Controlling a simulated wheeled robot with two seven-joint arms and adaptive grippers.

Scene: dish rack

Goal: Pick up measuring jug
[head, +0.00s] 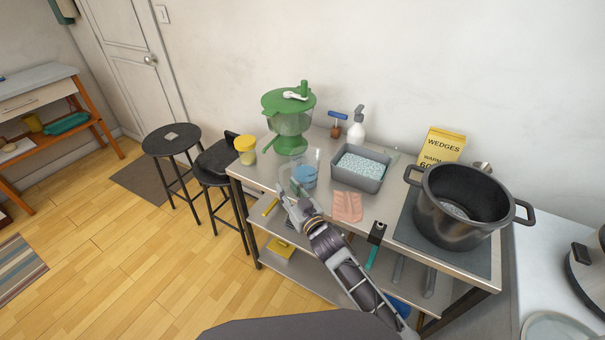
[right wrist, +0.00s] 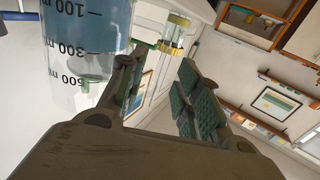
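The measuring jug (head: 304,177) is clear, holds blue liquid and stands upright near the front edge of the steel table. In the right wrist view its wall with black ml marks (right wrist: 85,42) fills the upper left. My right gripper (head: 287,196) is at the jug's near left side, by its handle area. In the right wrist view the padded fingers (right wrist: 160,90) are apart. One finger is close to the jug wall; I cannot tell if it touches. Whether the clear handle lies between the fingers is unclear. My left gripper is not in view.
On the steel table (head: 385,208) are a green-lidded container (head: 290,118), a yellow-lidded jar (head: 245,150), a grey tub (head: 358,178), a pink cloth (head: 347,206) and a black pot (head: 462,215). A spray bottle (head: 357,128) stands behind. Black stools (head: 172,140) stand left.

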